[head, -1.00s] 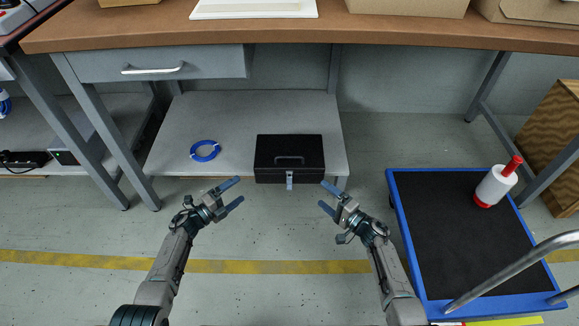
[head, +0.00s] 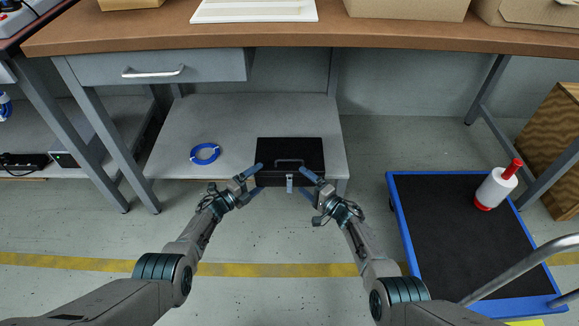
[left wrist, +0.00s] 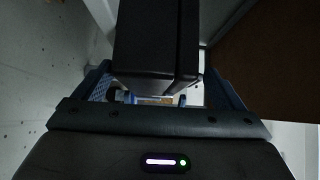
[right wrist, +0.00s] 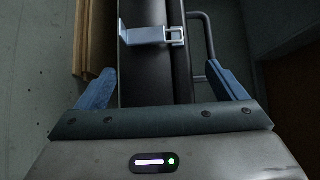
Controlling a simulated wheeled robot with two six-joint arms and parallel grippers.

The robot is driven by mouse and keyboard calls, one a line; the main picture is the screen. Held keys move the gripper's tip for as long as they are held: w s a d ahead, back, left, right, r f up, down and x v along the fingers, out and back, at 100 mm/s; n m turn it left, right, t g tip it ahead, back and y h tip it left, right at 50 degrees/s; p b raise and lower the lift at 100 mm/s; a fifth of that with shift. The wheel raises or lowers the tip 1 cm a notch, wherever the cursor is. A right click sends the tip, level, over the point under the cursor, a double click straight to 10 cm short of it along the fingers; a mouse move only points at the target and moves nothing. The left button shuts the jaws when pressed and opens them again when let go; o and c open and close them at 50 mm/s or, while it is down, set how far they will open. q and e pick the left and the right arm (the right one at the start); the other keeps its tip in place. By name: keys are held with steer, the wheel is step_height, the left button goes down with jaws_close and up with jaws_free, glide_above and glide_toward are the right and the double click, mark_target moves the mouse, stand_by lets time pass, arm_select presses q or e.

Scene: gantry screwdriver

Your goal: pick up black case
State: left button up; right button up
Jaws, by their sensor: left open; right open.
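The black case (head: 302,152) lies on the grey lower shelf, its handle and silver latch facing me. My left gripper (head: 253,180) is open at the case's left front corner. In the left wrist view the case end (left wrist: 155,45) sits between the open fingers (left wrist: 165,92). My right gripper (head: 308,184) is open at the front of the case, just right of the latch. In the right wrist view the case (right wrist: 147,75) with its latch and handle lies between the open fingers (right wrist: 165,90). I cannot tell whether any finger touches the case.
A blue coil (head: 205,153) lies on the shelf (head: 215,115) left of the case. The workbench top (head: 300,36) overhangs above. A blue-rimmed cart (head: 396,210) with a white and red bottle (head: 494,188) stands at the right. The floor in front is clear.

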arm_select(q)
steer(key=shift+w+d, duration=0.4)
steer(key=shift+d, duration=0.05)
arm_select(e)
steer(key=shift+w+a, duration=0.45)
arm_select(q)
steer(key=c, duration=1.6)
arm_select(e)
steer(key=c, duration=1.7)
arm_select(q)
steer(key=shift+c, duration=0.2)
steer(key=shift+w+r, duration=0.1)
steer(key=shift+r, duration=0.05)
arm_select(e)
steer(key=shift+w+r, duration=0.1)
